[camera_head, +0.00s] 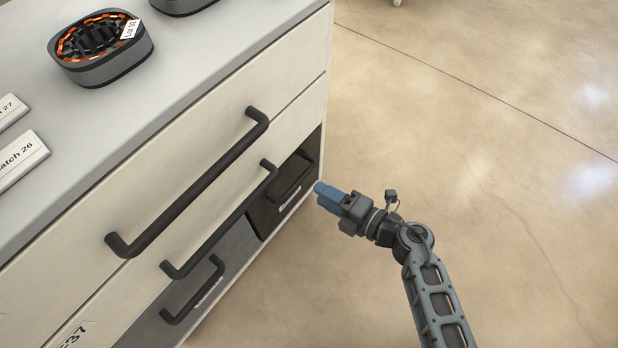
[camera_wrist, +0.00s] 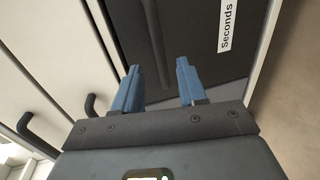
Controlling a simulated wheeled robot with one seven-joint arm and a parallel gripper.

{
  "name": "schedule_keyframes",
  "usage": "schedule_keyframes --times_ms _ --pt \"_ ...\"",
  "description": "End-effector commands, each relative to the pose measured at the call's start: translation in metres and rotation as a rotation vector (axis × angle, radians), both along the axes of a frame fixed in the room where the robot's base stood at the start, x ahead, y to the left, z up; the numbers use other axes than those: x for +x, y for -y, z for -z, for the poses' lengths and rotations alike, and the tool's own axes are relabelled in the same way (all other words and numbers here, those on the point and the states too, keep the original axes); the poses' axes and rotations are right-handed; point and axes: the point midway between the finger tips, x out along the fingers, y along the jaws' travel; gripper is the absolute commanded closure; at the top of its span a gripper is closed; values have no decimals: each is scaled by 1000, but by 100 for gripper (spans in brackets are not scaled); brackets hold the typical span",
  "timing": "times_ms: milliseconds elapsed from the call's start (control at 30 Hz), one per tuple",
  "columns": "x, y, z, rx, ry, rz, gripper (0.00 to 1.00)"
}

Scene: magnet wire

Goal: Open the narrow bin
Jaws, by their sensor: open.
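The narrow bin (camera_head: 264,216) is a dark box in the low right corner of the white cabinet, closed or nearly so. It has a dark bar handle (camera_head: 293,184) and a white label. In the wrist view, the bin front (camera_wrist: 195,30) fills the upper middle, with its label reading "Seconds" (camera_wrist: 226,25). My gripper (camera_head: 319,191) is open and empty, just right of the bin, its blue fingers pointing at the cabinet. In the wrist view, the handle (camera_wrist: 151,30) appears between the fingertips (camera_wrist: 158,64). I cannot tell how far ahead of them it is.
A wider grey bin (camera_head: 222,262) with its own handle sits left of the narrow one. A coil part (camera_head: 101,48) and label cards (camera_head: 20,158) lie on top. The floor (camera_head: 480,170) at right is clear.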

Motion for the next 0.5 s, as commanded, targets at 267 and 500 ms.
schedule_keyframes --times_ms 267,500 --pt "25 -34 11 3 2 -2 59" --pt "39 -51 14 2 1 1 59"
